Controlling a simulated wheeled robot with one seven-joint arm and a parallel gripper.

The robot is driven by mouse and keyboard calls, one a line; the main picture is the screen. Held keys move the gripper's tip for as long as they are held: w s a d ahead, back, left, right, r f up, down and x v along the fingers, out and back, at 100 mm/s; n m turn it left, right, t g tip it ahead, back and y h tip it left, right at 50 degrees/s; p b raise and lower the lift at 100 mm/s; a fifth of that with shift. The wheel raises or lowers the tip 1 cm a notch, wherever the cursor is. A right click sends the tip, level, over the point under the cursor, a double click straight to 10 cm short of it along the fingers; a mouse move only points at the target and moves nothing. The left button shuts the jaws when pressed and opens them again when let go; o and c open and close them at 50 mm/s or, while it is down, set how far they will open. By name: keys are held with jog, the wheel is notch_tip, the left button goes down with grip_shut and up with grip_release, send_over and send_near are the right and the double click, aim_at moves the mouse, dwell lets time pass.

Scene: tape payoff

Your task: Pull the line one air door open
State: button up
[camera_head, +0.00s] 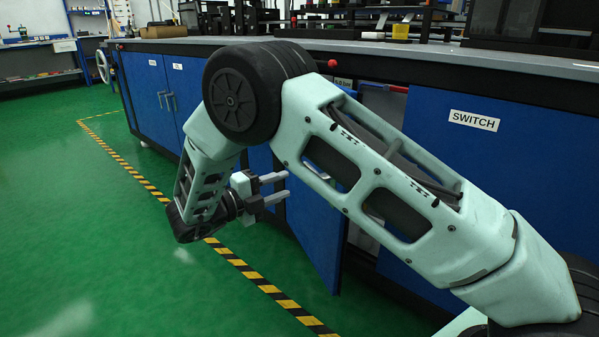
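A blue cabinet door (322,245) stands ajar in the head view, its right edge swung out from the cabinet front. A pale interior shows past that edge. My arm crosses in front and hides much of the door. A silver handle (317,171) partly shows through a gap in my arm. A small label (343,82) above the door is mostly covered, so I cannot read it fully. My gripper (287,186) points right, its two grey fingers apart with nothing seen between them. Its tips are in front of the door's left part; I cannot tell if they touch it.
Blue closed doors (155,90) with handles stand to the left. A panel labelled SWITCH (474,121) is to the right. A grey worktop (430,48) with equipment runs above. Green floor (90,230) is clear left of the yellow-black tape (238,262).

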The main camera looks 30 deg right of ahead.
jog(key=a+p, duration=0.1)
jog(key=a, duration=0.5)
jog(key=shift+s+a, duration=0.4)
jog(key=shift+c, duration=0.3)
